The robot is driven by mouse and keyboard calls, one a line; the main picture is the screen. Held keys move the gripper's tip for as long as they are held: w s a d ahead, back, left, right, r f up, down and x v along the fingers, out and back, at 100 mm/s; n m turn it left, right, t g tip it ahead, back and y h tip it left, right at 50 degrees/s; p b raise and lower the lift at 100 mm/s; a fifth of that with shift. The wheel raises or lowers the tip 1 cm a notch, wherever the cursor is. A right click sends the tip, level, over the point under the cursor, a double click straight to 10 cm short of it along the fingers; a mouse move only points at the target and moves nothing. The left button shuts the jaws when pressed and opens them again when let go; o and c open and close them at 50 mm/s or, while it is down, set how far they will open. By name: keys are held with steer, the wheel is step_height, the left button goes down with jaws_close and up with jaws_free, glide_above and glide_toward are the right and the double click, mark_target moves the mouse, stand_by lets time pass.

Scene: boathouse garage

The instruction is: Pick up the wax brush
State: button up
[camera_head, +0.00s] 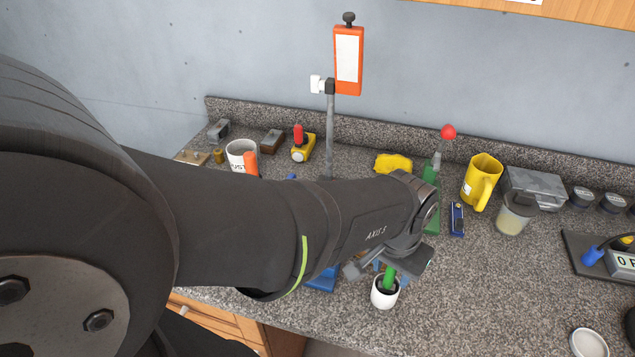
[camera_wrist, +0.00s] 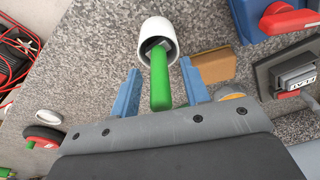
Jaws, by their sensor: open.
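The wax brush appears to be the green-handled tool (camera_wrist: 161,82) standing in a small white cup (camera_wrist: 157,29). Its handle sticks out of the cup; its lower end is hidden inside. In the head view the green handle (camera_head: 389,278) and the white cup (camera_head: 384,298) are near the counter's front edge, just below my wrist. My gripper (camera_wrist: 160,68) is open, its blue fingers on either side of the green handle in the wrist view. A gap shows on both sides, so the fingers do not appear to touch it.
A yellow mug (camera_head: 481,182), a lidded jar (camera_head: 514,213) and a blue tool (camera_head: 457,219) stand right of my wrist. A post with an orange holder (camera_head: 348,60) rises behind my arm. A brown block (camera_wrist: 214,65) lies near the right finger.

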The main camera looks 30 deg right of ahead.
steer(key=shift+d+f, duration=0.1)
steer(key=shift+f, duration=0.95)
jaws_close()
